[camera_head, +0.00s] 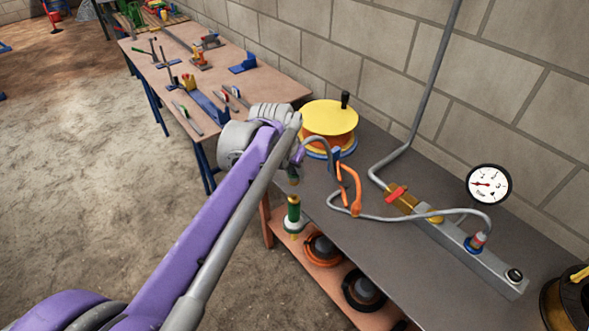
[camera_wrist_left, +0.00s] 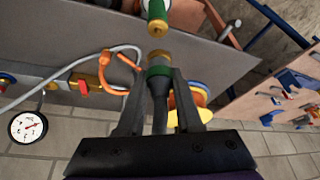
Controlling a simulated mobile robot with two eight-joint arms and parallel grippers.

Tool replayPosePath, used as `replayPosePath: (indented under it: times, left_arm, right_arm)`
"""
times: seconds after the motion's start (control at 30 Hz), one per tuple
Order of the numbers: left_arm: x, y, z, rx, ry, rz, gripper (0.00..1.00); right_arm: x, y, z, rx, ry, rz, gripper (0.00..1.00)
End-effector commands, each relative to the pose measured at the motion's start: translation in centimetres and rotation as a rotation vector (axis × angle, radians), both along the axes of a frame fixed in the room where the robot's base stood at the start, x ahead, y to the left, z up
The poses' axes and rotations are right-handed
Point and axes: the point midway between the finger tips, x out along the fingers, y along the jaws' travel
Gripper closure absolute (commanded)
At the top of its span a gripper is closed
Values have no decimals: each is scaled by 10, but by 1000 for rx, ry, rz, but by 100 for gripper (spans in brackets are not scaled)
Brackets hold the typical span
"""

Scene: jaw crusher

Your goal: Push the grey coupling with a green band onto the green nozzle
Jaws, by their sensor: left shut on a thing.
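My left gripper (camera_head: 297,160) is shut on the grey coupling (camera_wrist_left: 160,86), with one finger on each side in the left wrist view. The coupling's green band (camera_wrist_left: 159,71) and brass-coloured mouth stick out past the fingertips. The green nozzle (camera_head: 293,212) stands upright below the gripper in the head view, off the bench's near edge. In the wrist view the nozzle (camera_wrist_left: 156,10) with its brass tip is just beyond the coupling's mouth, roughly in line. A small gap shows between them. The right gripper is not in view.
A grey hose (camera_head: 400,217) runs from the coupling past an orange holder (camera_head: 352,190) to a manifold (camera_head: 470,250) on the grey bench (camera_head: 385,260). A yellow-topped reel (camera_head: 328,118) stands beside my gripper. A gauge (camera_head: 489,184) is at the right. The lower shelf holds black and orange reels (camera_head: 362,291).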

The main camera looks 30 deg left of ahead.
Motion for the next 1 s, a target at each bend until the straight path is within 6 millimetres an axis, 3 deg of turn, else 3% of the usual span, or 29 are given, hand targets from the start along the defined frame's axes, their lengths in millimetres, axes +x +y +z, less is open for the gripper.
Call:
replayPosePath:
  times: [0.27, 0.8, 1.0]
  left_arm:
    - [0, 0, -7, 0, 1, 0, 100]
    - [0, 0, -53, 0, 0, 0, 100]
    - [0, 0, -59, 0, 0, 0, 100]
  right_arm:
    - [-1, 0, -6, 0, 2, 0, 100]
    - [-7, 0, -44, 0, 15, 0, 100]
    - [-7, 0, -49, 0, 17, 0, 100]
